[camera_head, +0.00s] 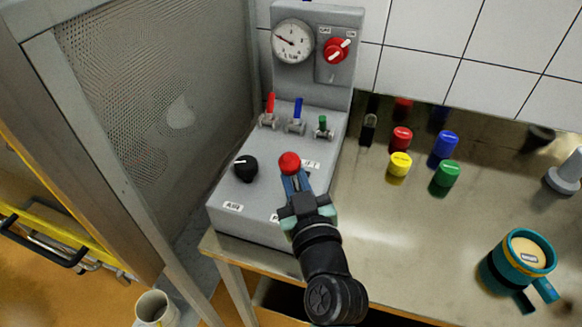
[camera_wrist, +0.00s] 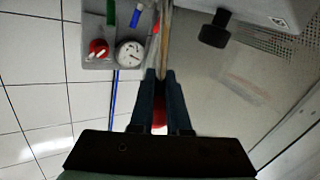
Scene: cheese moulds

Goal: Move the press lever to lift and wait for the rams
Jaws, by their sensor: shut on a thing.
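The press lever's red ball knob (camera_head: 289,162) stands on the sloping top of the grey control console (camera_head: 260,226). My gripper (camera_head: 294,180) is shut on the lever just under the knob, coming from the front. A small white label, which seems to read LIFT, is beside the knob. In the wrist view, red shows between the two dark fingers of my gripper (camera_wrist: 160,76). The fingers hide the lever's stem, so its tilt is hard to tell. The rams are not in view.
The console carries a round gauge (camera_head: 294,42), a red rotary switch (camera_head: 337,50), small red, blue and green valves, and a black knob (camera_head: 246,168). Several coloured cylinders and a teal mug (camera_head: 520,262) stand on the metal bench (camera_head: 440,235). A mesh-panelled frame (camera_head: 160,90) is left.

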